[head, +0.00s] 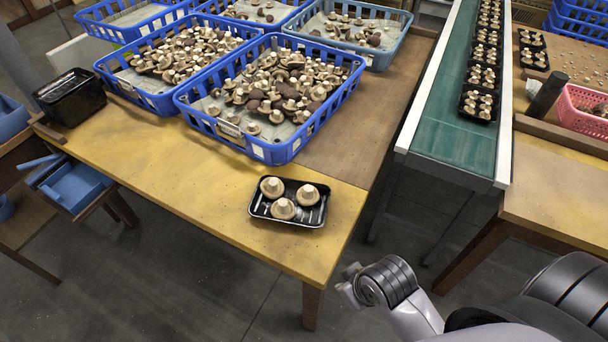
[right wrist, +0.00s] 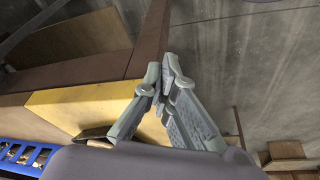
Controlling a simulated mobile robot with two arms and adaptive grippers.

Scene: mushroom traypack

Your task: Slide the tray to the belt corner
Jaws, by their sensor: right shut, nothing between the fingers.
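A black tray (head: 261,208) holding three pale-stemmed mushrooms (head: 283,208) lies flat on the yellow table, near its front right corner. The green belt (head: 440,140) is to the right, across a gap from the table; its near left corner (head: 402,150) is bare. My right gripper (head: 349,286) is off the table's front right edge, below and right of the tray, apart from it. In the right wrist view its fingers (right wrist: 168,75) are shut together and empty. A dark edge (right wrist: 95,132) beside them may be the tray, mostly hidden. My left gripper is not in view.
Blue crates of mushrooms (head: 262,150) fill the back of the table (head: 190,175). Several filled black trays (head: 478,105) sit farther up the belt. A stack of empty black trays (head: 70,97) stands at the left corner. The tabletop around the tray is clear.

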